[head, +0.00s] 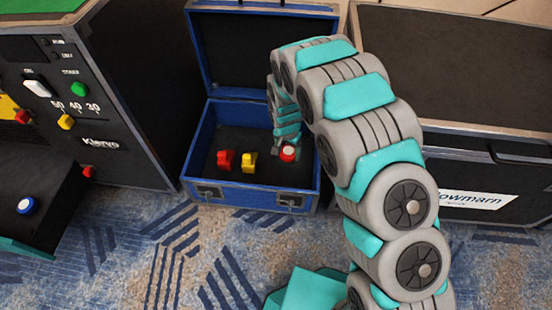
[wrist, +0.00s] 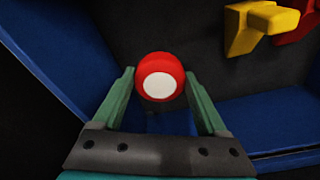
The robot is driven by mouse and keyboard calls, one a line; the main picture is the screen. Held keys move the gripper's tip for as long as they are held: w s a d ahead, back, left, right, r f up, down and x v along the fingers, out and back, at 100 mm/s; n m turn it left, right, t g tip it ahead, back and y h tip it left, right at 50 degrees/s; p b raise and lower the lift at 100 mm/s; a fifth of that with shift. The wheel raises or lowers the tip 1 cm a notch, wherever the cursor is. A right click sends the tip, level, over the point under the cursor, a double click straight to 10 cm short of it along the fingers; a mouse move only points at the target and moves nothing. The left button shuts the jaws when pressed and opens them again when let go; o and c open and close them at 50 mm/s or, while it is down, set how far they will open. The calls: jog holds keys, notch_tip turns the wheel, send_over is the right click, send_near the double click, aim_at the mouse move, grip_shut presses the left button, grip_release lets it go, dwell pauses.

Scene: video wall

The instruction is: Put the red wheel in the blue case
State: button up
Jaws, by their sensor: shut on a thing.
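The red wheel (head: 288,154), with a white round face, is between the fingers of my gripper (head: 289,142) in the head view. It also shows in the wrist view (wrist: 160,77), where the fingers of my gripper (wrist: 160,82) stand on either side of it. The blue case (head: 238,195) stands open on the floor with its lid tilted back. My gripper and the wheel are over the right part of its dark interior. I cannot tell whether the wheel touches the case floor.
A red piece (head: 225,160) and a yellow piece (head: 249,161) stand inside the case, left of the wheel. A black Klervo panel cabinet (head: 140,95) stands on the left. A large dark case (head: 450,65) stands on the right. Patterned carpet lies in front.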

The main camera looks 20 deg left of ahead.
aim_at(286, 154)
jog(key=shift+f, duration=4.35)
jog(key=shift+f, duration=0.1)
jog(key=o, duration=1.6)
jog(key=shift+c, duration=0.2)
jog(key=r, duration=0.4)
jog(key=s+r, duration=0.1)
jog(key=r, duration=0.7)
jog(key=shift+s+a, duration=0.1)
jog(key=shift+s, duration=0.2)
